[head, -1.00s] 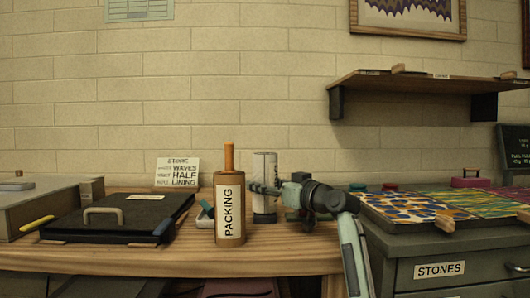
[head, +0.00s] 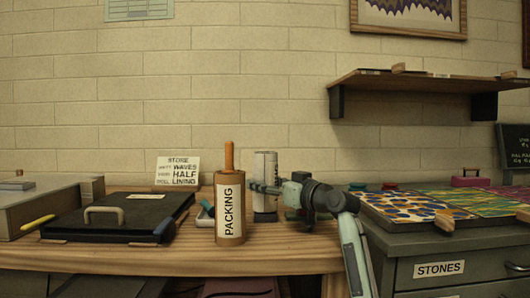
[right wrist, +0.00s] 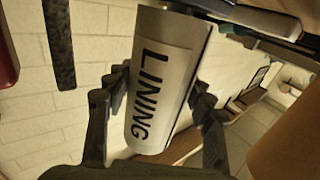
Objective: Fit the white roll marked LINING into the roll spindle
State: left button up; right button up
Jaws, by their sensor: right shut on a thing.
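The white roll (head: 265,168) stands upright behind and right of the brown PACKING roll in the head view. In the right wrist view its LINING label (right wrist: 155,95) faces the camera. My right gripper (head: 268,188) is shut on it, with a finger on each side. The head view does not clearly show whether its base touches the table. The brown PACKING roll (head: 230,232) stands on the table with a wooden peg (head: 229,156) rising from its top. I cannot tell whether this peg belongs to the roll spindle. My left gripper is not in view.
A black case (head: 110,217) with a handle lies left on the wooden table (head: 270,259). A small card (head: 177,172) stands behind it. A grey STONES cabinet (head: 460,250) with patterned sheets is at right. A wall shelf (head: 430,82) hangs above.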

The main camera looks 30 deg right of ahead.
pick_arm(q)
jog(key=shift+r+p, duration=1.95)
jog(key=shift+p, duration=0.05)
dwell(6.0)
